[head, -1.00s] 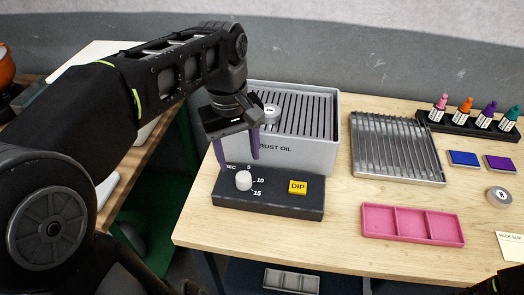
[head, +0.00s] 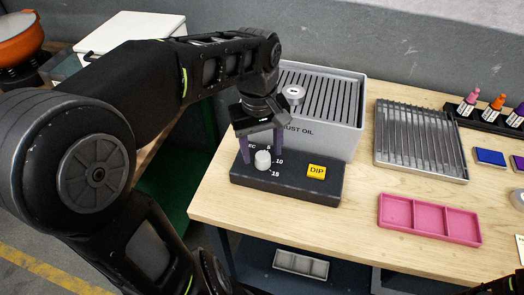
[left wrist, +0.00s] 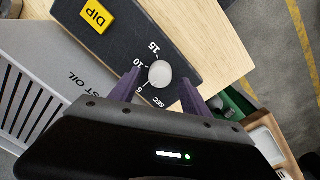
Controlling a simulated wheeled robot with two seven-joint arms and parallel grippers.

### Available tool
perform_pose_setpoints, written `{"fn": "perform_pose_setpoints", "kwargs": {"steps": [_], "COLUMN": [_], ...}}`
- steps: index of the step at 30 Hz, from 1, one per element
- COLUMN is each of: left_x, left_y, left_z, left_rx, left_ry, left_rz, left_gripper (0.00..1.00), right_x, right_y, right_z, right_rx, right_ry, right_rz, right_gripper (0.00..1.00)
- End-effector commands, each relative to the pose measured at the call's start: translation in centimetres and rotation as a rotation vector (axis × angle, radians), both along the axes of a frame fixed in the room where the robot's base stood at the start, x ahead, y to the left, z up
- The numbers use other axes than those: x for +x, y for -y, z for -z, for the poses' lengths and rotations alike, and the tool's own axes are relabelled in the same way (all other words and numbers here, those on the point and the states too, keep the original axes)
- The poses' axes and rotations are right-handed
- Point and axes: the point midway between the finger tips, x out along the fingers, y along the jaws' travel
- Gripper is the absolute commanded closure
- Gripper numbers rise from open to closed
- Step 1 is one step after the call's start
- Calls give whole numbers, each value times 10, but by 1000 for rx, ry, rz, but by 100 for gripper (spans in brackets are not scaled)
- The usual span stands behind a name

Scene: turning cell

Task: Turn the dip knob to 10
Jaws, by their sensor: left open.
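The dip knob (head: 262,160) is a pale round knob on a dark control box with a printed scale reading 5, 10 and 15. It also shows in the left wrist view (left wrist: 160,74). In the left wrist view gaps show between the fingers and the knob. My right gripper is not shown; only a dark part is at the bottom right corner.
The grey RUST OIL tank (head: 345,115) with a slatted top stands right behind the box. A ribbed metal tray (head: 420,140), a pink three-part tray (head: 430,218) and a rack of small bottles lie to the right. The table's front edge is close to the box.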

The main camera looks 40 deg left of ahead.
Motion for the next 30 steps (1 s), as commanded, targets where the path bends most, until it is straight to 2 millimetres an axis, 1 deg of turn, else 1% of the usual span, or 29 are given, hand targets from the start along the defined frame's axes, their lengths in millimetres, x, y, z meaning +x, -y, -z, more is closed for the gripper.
{"fn": "perform_pose_setpoints", "kwargs": {"steps": [1, 4, 13, 30], "left_x": [-1, 0, 0, 0], "left_y": [0, 0, 0, 0], "left_z": [7, 14, 16, 15], "left_rx": [-1, -1, 0, -1], "left_ry": [-3, -1, 0, 1], "left_rz": [-1, -1, 0, 0], "left_gripper": [45, 45, 45, 92], "right_x": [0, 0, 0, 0], "right_y": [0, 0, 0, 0], "right_z": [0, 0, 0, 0], "right_rx": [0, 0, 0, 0], "right_ry": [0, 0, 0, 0], "right_rz": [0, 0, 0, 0], "right_gripper": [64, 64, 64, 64]}}
